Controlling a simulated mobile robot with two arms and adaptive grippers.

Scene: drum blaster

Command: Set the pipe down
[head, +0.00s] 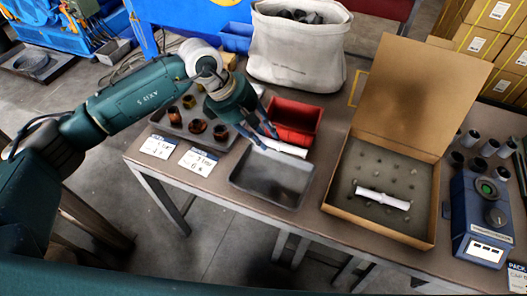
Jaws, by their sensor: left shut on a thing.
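My left gripper (268,140) comes in from the left and is shut on a white pipe (284,147). The pipe lies roughly level at the back edge of a shallow grey tray (243,184), just in front of a red bin (306,113). The gripper fingers hide part of it, and I cannot tell whether it touches the tray. Another white pipe (382,196) lies in an open cardboard box (424,240) to the right, on a grey insert with pegs or holes. My right gripper is not in view.
The workbench (310,209) also holds a tray of brown pipe pieces (197,127) with two label cards (198,161) in front. A white fabric bin (297,58) stands behind. A blue machine (481,218) and several grey cups (489,147) stand right of the box.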

